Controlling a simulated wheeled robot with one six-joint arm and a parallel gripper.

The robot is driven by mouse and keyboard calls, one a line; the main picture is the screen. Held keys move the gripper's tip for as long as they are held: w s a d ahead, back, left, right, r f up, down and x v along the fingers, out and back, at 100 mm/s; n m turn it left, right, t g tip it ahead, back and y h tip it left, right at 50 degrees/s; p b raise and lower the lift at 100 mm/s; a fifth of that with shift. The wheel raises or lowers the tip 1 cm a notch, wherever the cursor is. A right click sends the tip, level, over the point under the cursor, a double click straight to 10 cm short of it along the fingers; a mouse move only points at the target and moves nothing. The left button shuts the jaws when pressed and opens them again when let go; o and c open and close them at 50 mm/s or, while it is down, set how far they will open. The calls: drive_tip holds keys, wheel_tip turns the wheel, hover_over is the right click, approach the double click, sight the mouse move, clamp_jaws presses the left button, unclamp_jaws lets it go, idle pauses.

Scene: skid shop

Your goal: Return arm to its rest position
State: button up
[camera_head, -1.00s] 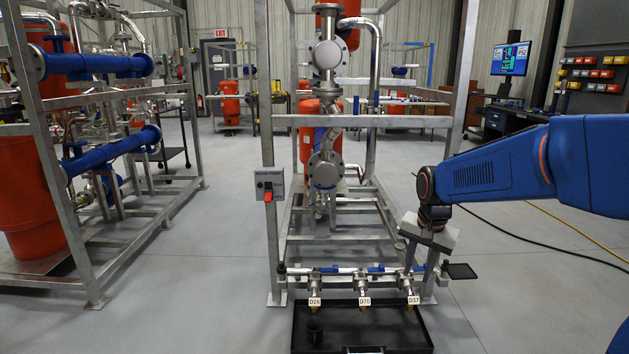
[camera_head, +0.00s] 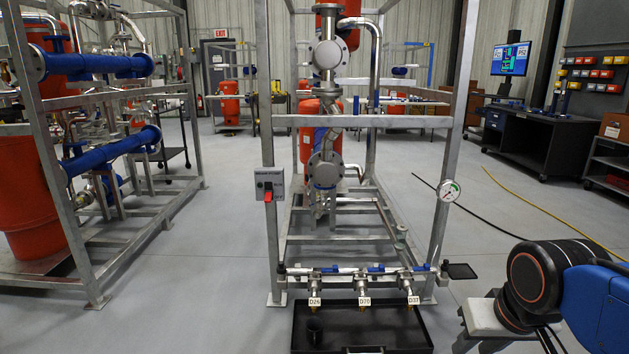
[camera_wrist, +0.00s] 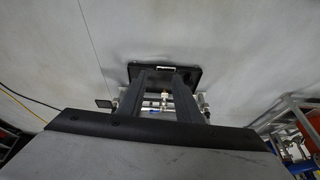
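My blue and black arm is at the lower right of the head view, with the light grey gripper body and a dark finger of my gripper (camera_head: 478,340) pointing down and left. In the wrist view, the two dark fingers of my gripper (camera_wrist: 163,76) stand apart with nothing held between them. The valve row and its black tray (camera_wrist: 198,74) show beyond the fingers, some distance away. In the head view, my gripper is to the right of the black tray (camera_head: 425,335) and clear of the skid frame.
A galvanized skid frame (camera_head: 262,150) stands in the middle, with tagged drain valves (camera_head: 363,287), a pressure gauge (camera_head: 449,190) and a small dark plate (camera_head: 461,271) at its right post. A black cup (camera_head: 314,328) stands in the tray. Hoses cross the open floor at right.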

drive_tip(key=shift+s+d+f+n, duration=0.1)
drive_tip(key=shift+s+f+n, duration=0.15)
drive_tip(key=shift+s, duration=0.55)
drive_tip(key=shift+s+f+n, duration=0.15)
drive_tip(key=shift+s+f, duration=0.15)
drive_tip(key=shift+s, duration=0.45)
